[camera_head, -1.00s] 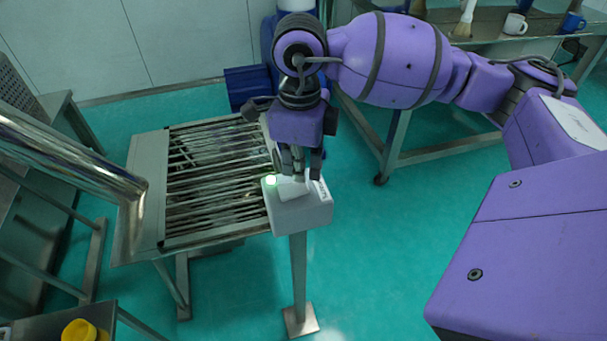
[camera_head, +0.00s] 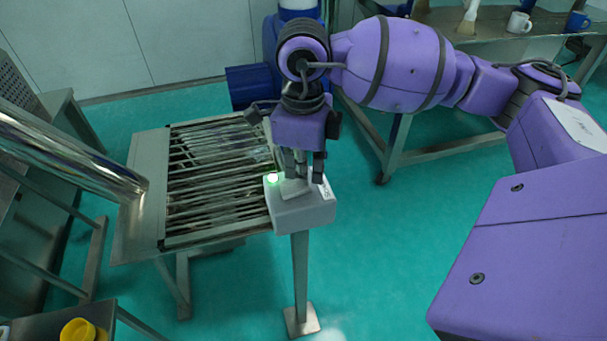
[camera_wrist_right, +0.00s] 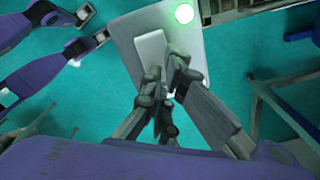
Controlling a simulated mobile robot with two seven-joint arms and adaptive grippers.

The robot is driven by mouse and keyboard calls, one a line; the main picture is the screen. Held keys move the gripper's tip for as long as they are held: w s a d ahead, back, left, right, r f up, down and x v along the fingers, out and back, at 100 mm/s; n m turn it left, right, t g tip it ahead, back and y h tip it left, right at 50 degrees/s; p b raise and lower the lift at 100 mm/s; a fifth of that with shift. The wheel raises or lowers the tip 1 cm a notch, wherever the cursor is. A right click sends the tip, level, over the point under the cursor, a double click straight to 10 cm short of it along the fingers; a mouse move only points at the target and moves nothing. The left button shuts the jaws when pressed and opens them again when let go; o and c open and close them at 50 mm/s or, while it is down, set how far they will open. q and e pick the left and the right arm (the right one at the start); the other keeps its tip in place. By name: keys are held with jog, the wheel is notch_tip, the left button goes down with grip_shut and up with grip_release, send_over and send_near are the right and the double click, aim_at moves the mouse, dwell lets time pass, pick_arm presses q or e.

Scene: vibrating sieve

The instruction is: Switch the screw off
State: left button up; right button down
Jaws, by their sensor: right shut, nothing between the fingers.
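The grey control box (camera_head: 304,214) stands on a post at the right side of the sieve, with a pale switch plate (camera_wrist_right: 150,48) on its top. A round lamp (camera_head: 272,178) beside the plate glows green, and the lamp also shows in the right wrist view (camera_wrist_right: 184,13). My right gripper (camera_head: 301,178) points down over the box, shut and empty. In the right wrist view its fingertips (camera_wrist_right: 164,88) are at the near end of the plate; I cannot tell whether they touch it. The fingers hide part of the plate. My left gripper is not in view.
The slatted sieve (camera_head: 145,222) lies left of the box. A shiny metal pipe (camera_head: 70,150) slopes in from the left. A metal table (camera_head: 480,44) with mugs stands at the back right. A yellow object (camera_head: 78,331) is at the lower left. Floor right of the box is clear.

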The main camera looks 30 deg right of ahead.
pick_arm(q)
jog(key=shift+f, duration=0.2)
pick_arm(e)
jog(key=shift+f, duration=0.25)
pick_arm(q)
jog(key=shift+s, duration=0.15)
pick_arm(e)
jog(key=shift+r, duration=0.5)
notch_tip(320, 180, up, 2)
jog(key=shift+r+p, duration=0.1)
jog(key=shift+p, duration=0.55)
jog(key=shift+r+p, duration=0.85)
jog(key=shift+r, duration=1.15)
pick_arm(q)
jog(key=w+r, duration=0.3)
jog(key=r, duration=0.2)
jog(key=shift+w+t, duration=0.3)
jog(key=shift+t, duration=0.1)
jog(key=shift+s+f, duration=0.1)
pick_arm(e)
jog(key=shift+f, duration=0.1)
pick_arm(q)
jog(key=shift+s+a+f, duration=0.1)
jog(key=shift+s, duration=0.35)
